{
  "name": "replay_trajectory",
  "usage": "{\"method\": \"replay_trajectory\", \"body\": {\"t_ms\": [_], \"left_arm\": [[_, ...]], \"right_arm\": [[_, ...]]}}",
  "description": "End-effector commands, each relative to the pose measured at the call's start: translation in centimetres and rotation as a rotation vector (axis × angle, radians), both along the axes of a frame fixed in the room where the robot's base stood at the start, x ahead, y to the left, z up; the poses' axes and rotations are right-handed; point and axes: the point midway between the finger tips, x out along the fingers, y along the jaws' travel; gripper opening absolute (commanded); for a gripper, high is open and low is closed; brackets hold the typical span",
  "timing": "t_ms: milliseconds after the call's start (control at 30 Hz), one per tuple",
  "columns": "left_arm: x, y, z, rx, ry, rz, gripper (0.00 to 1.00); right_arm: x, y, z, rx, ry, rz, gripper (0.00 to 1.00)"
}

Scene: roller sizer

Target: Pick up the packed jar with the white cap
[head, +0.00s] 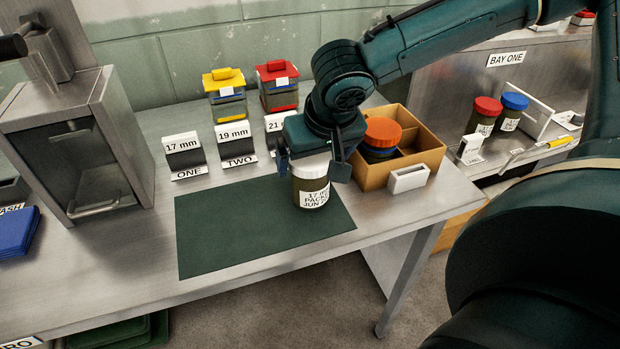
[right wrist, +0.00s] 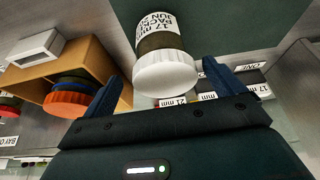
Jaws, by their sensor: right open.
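The packed jar (head: 311,190) stands upright on the dark green mat (head: 220,240), with a white cap and a label reading 17 mm, PACKED, JUN. My right gripper (head: 313,168) is directly over it, open, one finger on each side of the cap. In the right wrist view the jar's white cap (right wrist: 165,74) lies between the two blue fingers, with gaps visible on both sides. The gripper body hides part of the cap's top in the head view. My left gripper is not in view.
A cardboard box (head: 425,150) with an orange-capped jar (head: 382,135) stands close right of the jar. Numbered stands, including the 19 mm stand (head: 236,145), and yellow-lidded (head: 224,85) and red-lidded (head: 277,85) containers are behind. The mat's left part is clear.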

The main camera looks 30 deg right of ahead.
Motion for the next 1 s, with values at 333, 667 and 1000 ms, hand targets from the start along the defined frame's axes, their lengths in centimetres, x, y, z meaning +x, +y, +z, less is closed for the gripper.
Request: {"method": "replay_trajectory", "body": {"t_ms": [333,667,1000], "left_arm": [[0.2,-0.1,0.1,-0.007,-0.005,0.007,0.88],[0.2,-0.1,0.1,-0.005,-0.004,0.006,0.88],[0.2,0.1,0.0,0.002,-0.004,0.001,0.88]], "right_arm": [[1.7,0.1,-3.9,-0.001,0.001,-0.002,0.94],[1.8,0.1,-4.1,-0.002,-0.001,-0.002,0.88],[1.8,0.1,-4.1,-0.002,-0.001,-0.002,0.61]]}}
